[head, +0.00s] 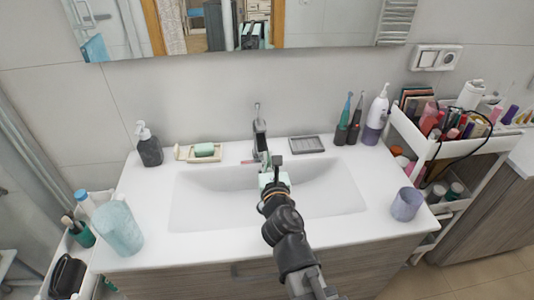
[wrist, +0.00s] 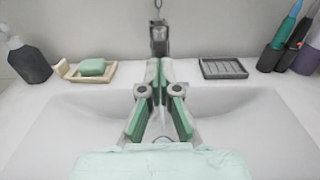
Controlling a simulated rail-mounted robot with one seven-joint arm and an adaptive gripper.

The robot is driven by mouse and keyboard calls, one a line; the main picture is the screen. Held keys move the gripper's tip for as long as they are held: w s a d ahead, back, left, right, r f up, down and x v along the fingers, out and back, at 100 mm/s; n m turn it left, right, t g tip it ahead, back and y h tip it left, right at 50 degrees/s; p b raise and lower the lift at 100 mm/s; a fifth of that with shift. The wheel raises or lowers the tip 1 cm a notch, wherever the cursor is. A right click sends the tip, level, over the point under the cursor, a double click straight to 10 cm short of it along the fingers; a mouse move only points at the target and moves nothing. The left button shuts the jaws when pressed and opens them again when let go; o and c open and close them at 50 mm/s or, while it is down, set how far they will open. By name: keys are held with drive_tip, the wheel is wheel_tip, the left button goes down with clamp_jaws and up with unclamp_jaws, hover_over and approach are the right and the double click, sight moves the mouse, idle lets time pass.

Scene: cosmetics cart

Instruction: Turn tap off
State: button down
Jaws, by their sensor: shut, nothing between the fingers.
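The tap (head: 260,135) is a dark metal faucet at the back middle of the sink (head: 330,195). A thin lever stands up from its top. In the wrist view the tap (wrist: 159,42) is straight ahead, just beyond my fingertips, with its lever rising to the top edge. My gripper (head: 266,163) is over the basin in front of the tap. In the wrist view my gripper (wrist: 159,65) is shut and empty, its pale green fingers meeting just below the tap.
A soap dish (head: 185,154) with green soap and a dark dispenser (head: 149,147) stand left of the tap. A grey tray (head: 307,144), toothbrushes and a white bottle (head: 376,115) stand right. A full cart (head: 440,150) stands at the right.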

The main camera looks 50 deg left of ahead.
approach(260, 125)
drive_tip(key=w+a, duration=0.1)
drive_tip(key=a+f, duration=0.1)
drive_tip(key=w+a+f, duration=0.1)
drive_tip(key=shift+w+a, duration=0.35)
drive_tip(key=shift+a, duration=0.05)
